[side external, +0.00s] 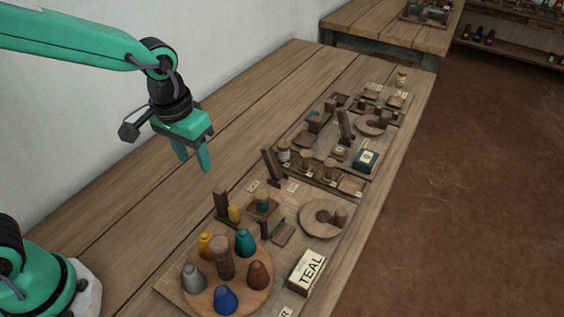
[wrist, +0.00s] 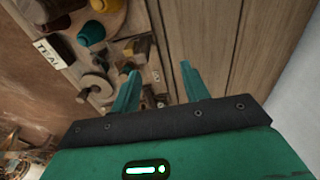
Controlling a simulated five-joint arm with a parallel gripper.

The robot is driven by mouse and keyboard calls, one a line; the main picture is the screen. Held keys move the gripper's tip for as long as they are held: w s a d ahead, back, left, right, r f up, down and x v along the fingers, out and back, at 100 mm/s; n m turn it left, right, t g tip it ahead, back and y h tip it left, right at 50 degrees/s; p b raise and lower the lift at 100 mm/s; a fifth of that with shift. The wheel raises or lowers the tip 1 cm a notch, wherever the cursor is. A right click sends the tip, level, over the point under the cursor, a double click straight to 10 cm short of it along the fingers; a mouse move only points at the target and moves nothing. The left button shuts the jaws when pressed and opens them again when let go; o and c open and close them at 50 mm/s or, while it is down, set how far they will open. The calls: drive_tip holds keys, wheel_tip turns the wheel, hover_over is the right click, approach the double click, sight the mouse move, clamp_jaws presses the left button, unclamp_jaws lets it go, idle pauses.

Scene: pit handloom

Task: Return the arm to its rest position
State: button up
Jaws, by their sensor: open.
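My gripper (side external: 193,160) is teal green and hangs in the air above the wooden bench (side external: 115,194), left of the boards with the small items. Its two fingers point down and stand apart, with nothing between them. In the wrist view my gripper (wrist: 158,85) also shows its fingers spread and empty, with bare planks and part of a work board beyond them. The fingers look clear of the bench and of every item.
A round tray (side external: 254,307) holds several coloured cones around a wooden post (side external: 221,257). A box marked TEAL (side external: 307,271) lies beside it. More small wooden fixtures stand along the bench's right side. A white wall (side external: 100,112) rises behind; bare planks lie beneath my gripper.

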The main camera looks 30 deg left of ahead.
drive_tip(key=s+a+r+t, duration=0.4)
drive_tip(key=s+a+r, duration=0.4)
drive_tip(key=s+a, duration=0.3)
drive_tip(key=shift+t, duration=0.3)
